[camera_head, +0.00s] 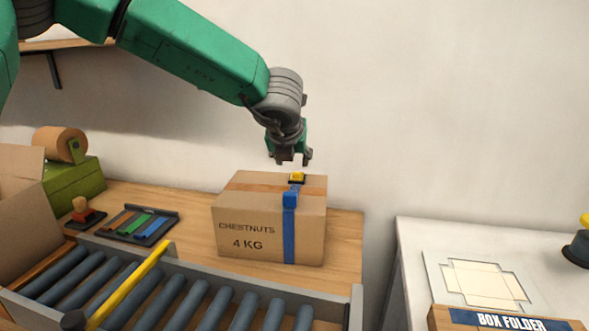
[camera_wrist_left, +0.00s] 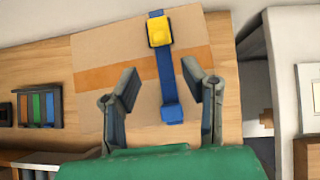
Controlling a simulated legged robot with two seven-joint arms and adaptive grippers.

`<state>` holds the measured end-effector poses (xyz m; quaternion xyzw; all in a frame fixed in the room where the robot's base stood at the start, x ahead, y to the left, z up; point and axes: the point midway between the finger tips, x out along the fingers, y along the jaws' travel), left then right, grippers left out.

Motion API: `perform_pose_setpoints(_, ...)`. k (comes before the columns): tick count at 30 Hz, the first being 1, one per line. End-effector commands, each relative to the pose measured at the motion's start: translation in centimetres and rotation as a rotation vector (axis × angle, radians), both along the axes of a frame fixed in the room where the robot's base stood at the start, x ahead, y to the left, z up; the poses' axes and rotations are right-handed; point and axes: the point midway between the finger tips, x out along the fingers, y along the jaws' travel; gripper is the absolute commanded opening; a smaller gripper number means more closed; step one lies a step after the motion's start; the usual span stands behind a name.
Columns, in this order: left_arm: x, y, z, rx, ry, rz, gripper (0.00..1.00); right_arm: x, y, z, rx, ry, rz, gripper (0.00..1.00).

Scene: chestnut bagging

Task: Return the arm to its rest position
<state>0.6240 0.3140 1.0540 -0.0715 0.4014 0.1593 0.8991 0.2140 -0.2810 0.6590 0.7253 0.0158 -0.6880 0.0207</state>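My left arm reaches in from the upper left in the head view. My left gripper (camera_head: 291,158) hangs above a closed cardboard box (camera_head: 247,238) marked "CHESTNUTS 4 KG". In the left wrist view the two fingers (camera_wrist_left: 168,95) are spread apart with nothing held between them, and the box top (camera_wrist_left: 110,50) lies beneath. A blue strap (camera_head: 289,236) runs over the box top and down its front, with a yellow-and-black piece (camera_head: 297,178) on top. The strap also shows in the left wrist view (camera_wrist_left: 164,75). My right gripper is not in view.
The box stands on a wooden table (camera_head: 345,240). A roller conveyor (camera_head: 150,300) with a yellow bar (camera_head: 130,283) crosses the front. A tray of coloured strips (camera_head: 142,224), a stamp (camera_head: 82,211) and a tape dispenser (camera_head: 72,180) stand left. A white table (camera_head: 420,235) with a box folder (camera_head: 505,319) is right.

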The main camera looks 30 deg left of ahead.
Motion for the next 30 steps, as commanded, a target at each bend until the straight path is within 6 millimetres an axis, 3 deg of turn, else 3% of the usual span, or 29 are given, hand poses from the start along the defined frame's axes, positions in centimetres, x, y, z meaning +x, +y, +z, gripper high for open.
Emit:
perform_pose_setpoints(6, -1.3, -0.4, 1.5, -0.001, 0.001, 0.001, 0.38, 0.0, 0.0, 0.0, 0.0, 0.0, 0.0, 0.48)
perform_pose_setpoints(23, -1.4, -0.5, 1.7, 0.0, 0.001, 0.001, 0.38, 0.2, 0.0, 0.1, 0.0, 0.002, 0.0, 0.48)
perform_pose_setpoints(26, -1.4, -0.5, 2.9, 0.0, 0.001, 0.001, 0.38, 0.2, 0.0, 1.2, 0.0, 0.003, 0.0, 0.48)
perform_pose_setpoints(30, -1.4, -0.5, 6.8, 0.0, 0.0, 0.001, 0.38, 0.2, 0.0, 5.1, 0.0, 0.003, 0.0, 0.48)
